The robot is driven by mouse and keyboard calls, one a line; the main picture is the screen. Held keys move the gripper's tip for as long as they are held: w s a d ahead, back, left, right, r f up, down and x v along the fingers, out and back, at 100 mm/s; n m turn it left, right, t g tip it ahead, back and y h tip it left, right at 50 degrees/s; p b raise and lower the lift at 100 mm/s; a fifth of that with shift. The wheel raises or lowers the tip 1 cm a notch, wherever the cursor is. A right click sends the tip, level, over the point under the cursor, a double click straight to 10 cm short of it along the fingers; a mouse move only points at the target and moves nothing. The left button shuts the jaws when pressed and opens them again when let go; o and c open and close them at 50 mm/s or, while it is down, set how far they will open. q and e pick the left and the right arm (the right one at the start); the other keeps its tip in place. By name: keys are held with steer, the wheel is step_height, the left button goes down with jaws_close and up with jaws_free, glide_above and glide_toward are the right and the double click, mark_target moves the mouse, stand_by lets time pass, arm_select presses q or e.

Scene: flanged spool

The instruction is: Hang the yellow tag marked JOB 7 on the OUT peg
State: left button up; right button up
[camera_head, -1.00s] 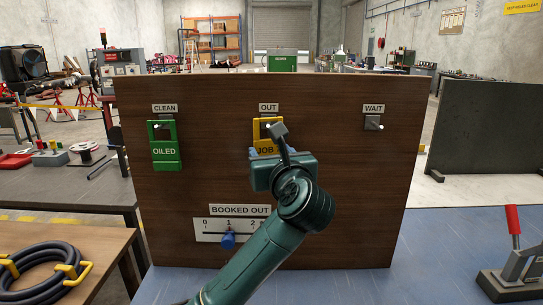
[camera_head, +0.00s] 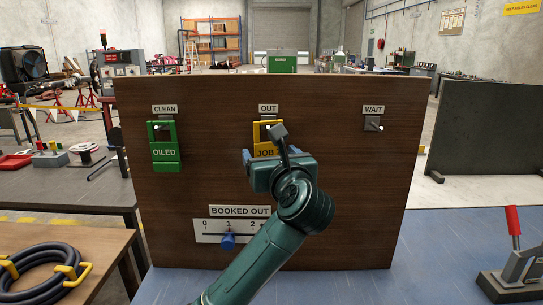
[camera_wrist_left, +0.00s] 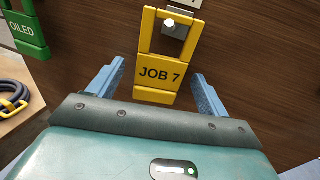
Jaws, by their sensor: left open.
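The yellow tag marked JOB 7 (camera_head: 265,149) hangs upright on the OUT peg (camera_head: 268,127), in the middle of the brown board. In the left wrist view the peg end (camera_wrist_left: 169,24) shows inside the window of the tag (camera_wrist_left: 160,74). My left gripper (camera_head: 262,164) is in front of and just below the tag, its arm and wrist covering part of the tag in the head view. In the left wrist view its blue fingers (camera_wrist_left: 157,82) are spread apart with a gap on both sides of the tag. My right gripper is not in view.
A green OILED tag (camera_head: 165,153) hangs on the CLEAN peg at left. The WAIT peg (camera_head: 374,124) at right is bare. Below, a BOOKED OUT scale has a blue slider (camera_head: 228,241) near 1. A red-handled clamp (camera_head: 514,250) stands on the blue bench at right.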

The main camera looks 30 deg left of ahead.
arm_select(q)
steer(key=b+v, duration=0.2)
steer(key=v, duration=1.1)
steer(key=shift+b, duration=0.3)
steer(key=shift+s+d, duration=0.1)
steer(key=shift+s, duration=0.1)
